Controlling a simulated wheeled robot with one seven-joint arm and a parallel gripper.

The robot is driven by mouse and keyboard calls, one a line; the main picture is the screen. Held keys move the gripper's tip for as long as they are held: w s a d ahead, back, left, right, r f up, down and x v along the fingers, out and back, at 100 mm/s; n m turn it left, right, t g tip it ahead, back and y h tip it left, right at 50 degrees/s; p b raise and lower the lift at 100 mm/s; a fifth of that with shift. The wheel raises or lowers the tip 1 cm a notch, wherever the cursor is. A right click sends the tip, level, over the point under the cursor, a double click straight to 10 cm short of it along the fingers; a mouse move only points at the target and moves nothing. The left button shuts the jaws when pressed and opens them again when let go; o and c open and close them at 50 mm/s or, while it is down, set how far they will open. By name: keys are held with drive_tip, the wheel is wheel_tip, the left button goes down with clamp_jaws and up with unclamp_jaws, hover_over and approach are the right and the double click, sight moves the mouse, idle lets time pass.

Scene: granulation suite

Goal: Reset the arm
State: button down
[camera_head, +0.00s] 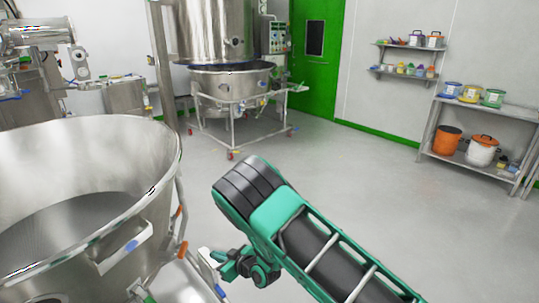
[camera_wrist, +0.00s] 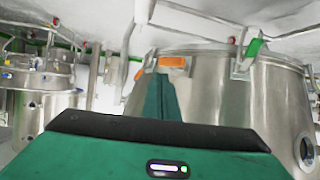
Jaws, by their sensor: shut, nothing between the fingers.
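My arm reaches in from the lower right of the head view, its teal and black links bent at an elbow. My gripper (camera_head: 222,263) hangs low in front of the large steel bowl (camera_head: 150,165), near the bowl's right side and its frame. In the wrist view my gripper (camera_wrist: 162,97) shows as a teal body with narrow fingers shut together, and nothing shows between them. The bowl's steel wall (camera_wrist: 225,95) stands behind the fingers there, with an orange handle grip (camera_wrist: 174,62). I cannot tell the exact gap between gripper and bowl.
A tall steel processor (camera_head: 230,85) on a wheeled frame stands at the back, beside a green door (camera_head: 312,60). A shelf rack (camera_head: 485,103) with tubs and buckets is at the right. Open grey floor (camera_head: 350,170) lies between.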

drive_tip(key=w+d+r+m+h, duration=0.25)
drive_tip(key=w+d+r, duration=0.4)
drive_tip(key=d, duration=0.35)
drive_tip(key=s+d+r+m+h, duration=0.15)
drive_tip(key=d+r, duration=0.25)
drive_tip(key=d, duration=0.4)
drive_tip(key=d+r+m+g+h, duration=0.1)
drive_tip(key=d+r+h, duration=0.1)
drive_tip(key=d+r, duration=0.35)
drive_tip(key=d+r+m+h, duration=0.1)
drive_tip(key=d+r, duration=0.1)
drive_tip(key=d, duration=0.7)
drive_tip(key=s+d+r+m+g+h, duration=0.25)
drive_tip(key=s+d+r, duration=0.25)
drive_tip(key=s+d, duration=0.65)
drive_tip(key=s+d+r+m+g+h, duration=0.15)
drive_tip(key=s+d+r+m, duration=0.35)
drive_tip(key=s+d, duration=0.65)
drive_tip(key=s+d+r+m+g, duration=0.1)
drive_tip(key=s+d+r, duration=0.1)
drive_tip(key=s, duration=0.8)
drive_tip(key=s+d+r+m+g+y, duration=0.1)
drive_tip(key=s+d+r+m+g, duration=0.1)
drive_tip(key=s, duration=0.8)
drive_tip(key=shift+s, duration=0.25)
drive_tip(key=shift+r, duration=0.1)
